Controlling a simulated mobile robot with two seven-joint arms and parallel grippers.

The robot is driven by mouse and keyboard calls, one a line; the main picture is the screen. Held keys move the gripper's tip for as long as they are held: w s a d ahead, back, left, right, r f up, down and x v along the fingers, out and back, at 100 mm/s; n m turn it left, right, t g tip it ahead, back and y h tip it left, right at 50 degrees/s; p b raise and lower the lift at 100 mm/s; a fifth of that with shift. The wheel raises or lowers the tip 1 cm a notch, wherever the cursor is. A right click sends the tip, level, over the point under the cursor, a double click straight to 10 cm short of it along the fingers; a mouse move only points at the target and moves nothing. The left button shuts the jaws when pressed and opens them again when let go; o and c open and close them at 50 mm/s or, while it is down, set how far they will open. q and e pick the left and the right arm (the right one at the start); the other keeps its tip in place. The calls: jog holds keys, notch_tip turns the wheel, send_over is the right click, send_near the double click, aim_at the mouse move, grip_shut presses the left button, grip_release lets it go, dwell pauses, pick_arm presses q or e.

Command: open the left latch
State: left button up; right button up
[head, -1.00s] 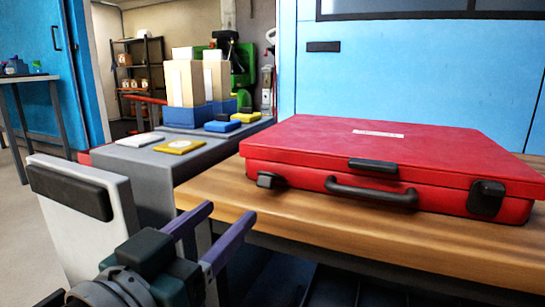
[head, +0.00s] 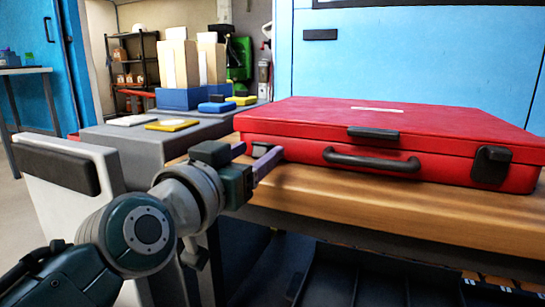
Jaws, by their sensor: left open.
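A red case (head: 400,125) lies closed on the wooden bench, with a dark handle (head: 372,161) on its front. The left latch (head: 261,149) is a small dark piece at the case's front left, partly hidden by my gripper. The right latch (head: 492,166) is dark and sits at the front right. My left gripper (head: 257,154) is open, its purple fingers pointing at the left latch, with a fingertip on each side of it in the picture. I cannot tell whether they touch it. My right gripper is not in view.
The wooden bench top (head: 400,205) is clear in front of the case. A grey surface (head: 150,138) to the left holds a blue bin (head: 182,99) with boxes, a yellow pad (head: 172,125) and a white pad (head: 132,120). Dark trays lie below the bench.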

pick_arm(q)
jog(key=shift+c, duration=0.2)
jog(key=shift+s, duration=0.1)
grip_shut()
jog(key=shift+f, duration=0.15)
notch_tip(320, 180, down, 2)
jog(key=t+b, duration=0.2)
jog(key=b, duration=0.6)
jog(key=shift+s+a+f+h, duration=0.1)
jog(key=shift+h, duration=0.2)
jog(key=shift+t+b, duration=0.3)
jog(key=shift+b, duration=0.1)
jog(key=shift+r, duration=0.2)
